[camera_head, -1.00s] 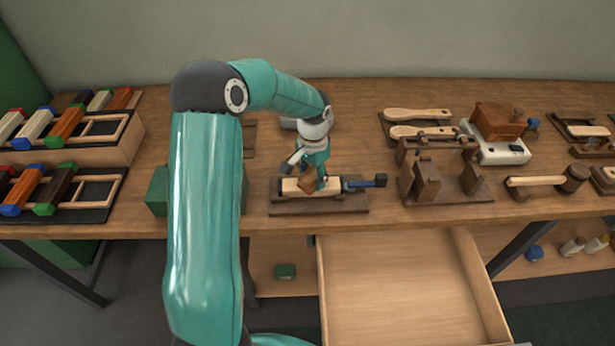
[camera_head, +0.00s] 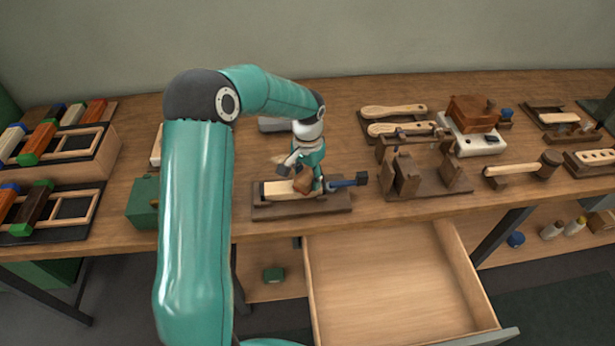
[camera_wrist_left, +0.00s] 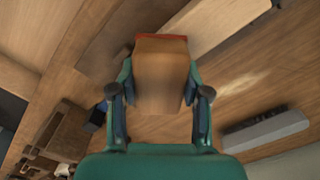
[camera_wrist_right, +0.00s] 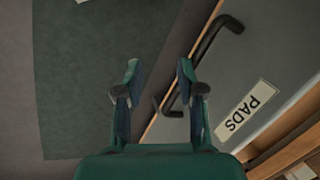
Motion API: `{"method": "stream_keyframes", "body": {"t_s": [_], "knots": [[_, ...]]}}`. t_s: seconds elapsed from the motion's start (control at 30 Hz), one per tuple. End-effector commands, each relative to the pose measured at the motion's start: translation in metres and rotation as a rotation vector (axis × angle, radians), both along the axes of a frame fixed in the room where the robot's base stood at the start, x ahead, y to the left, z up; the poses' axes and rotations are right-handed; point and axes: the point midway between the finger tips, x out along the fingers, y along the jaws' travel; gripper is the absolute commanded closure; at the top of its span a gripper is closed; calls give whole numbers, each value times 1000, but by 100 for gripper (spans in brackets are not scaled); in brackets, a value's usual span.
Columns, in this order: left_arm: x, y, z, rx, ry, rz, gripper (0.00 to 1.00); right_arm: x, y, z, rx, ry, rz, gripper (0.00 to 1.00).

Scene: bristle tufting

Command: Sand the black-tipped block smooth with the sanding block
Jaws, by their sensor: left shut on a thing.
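A pale wooden block (camera_head: 274,191) with a dark left end lies in a dark brown fixture (camera_head: 328,207) near the table's front edge. A dark clamp with a blue part (camera_head: 347,182) stands at its right end. My left gripper (camera_head: 307,172) is shut on the brown sanding block (camera_head: 303,182), tilted over the pale block; I cannot tell whether they touch. In the left wrist view the sanding block (camera_wrist_left: 162,75) sits between both fingers, with a reddish far edge. My right gripper (camera_wrist_right: 156,90) is open and empty, near a grey drawer front labelled PADS (camera_wrist_right: 245,105).
An open, empty-looking drawer (camera_head: 395,275) juts out below the tabletop. A wooden stand (camera_head: 425,180), a mallet (camera_head: 520,168) and a brush-blank rack (camera_head: 365,130) stand to the right. A green box (camera_head: 142,203) and block trays (camera_head: 60,210) are left.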

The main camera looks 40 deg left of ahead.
Motion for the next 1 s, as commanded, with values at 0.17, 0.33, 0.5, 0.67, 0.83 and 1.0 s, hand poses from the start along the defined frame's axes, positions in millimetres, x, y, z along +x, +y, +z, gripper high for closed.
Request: {"method": "stream_keyframes", "body": {"t_s": [0.17, 0.33, 0.5, 0.67, 0.83, 1.0], "knots": [[1, 1, 24, 2, -4, 0, 81, 0, 0, 16, 0, 0, 0, 62], [1, 1, 41, 2, -4, 0, 81, 0, 0, 28, 0, 0, 0, 62], [1, 1, 54, 3, -5, 0, 81, 0, 0, 36, 0, 0, 0, 62], [1, 1, 55, 2, -4, 0, 81, 0, 0, 36, 0, 0, 0, 62], [1, 1, 55, 2, -4, 0, 81, 0, 0, 36, 0, 0, 0, 62], [1, 1, 62, 3, -5, 0, 81, 0, 0, 41, 0, 0, 0, 62]]}}
